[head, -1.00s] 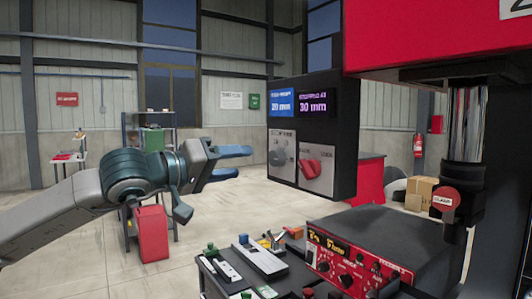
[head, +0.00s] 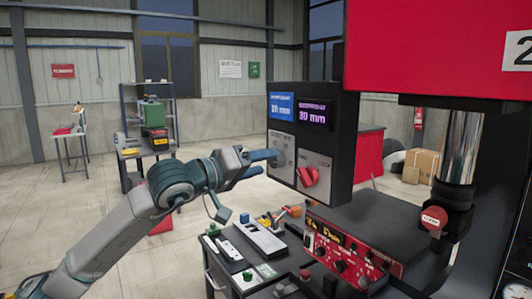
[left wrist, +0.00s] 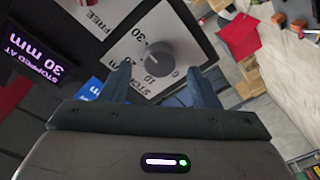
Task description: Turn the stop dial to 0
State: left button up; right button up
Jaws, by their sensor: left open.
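The stop dial is a grey round knob (left wrist: 160,58) on a light plate lettered STOP, with marks including 30, 10 and 0. In the head view the dial (head: 280,157) is partly hidden by my left gripper (head: 263,161). The left wrist view shows my left gripper (left wrist: 158,72) open, its two fingers apart on either side of the dial's near edge. I cannot tell whether they touch it. The dial's exact setting is hard to read. My right gripper is not in view.
A red lock knob (head: 308,173) sits right of the dial on the same black panel (head: 342,150). Above them are a blue display (head: 281,106) and a purple display (head: 314,113) reading 30 mm. A red control box (head: 340,248) and a cluttered bench stand below.

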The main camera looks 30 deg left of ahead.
pick_arm(q)
jog(key=shift+p+x, duration=0.65)
jog(key=shift+x, duration=0.4)
jog(key=c, duration=1)
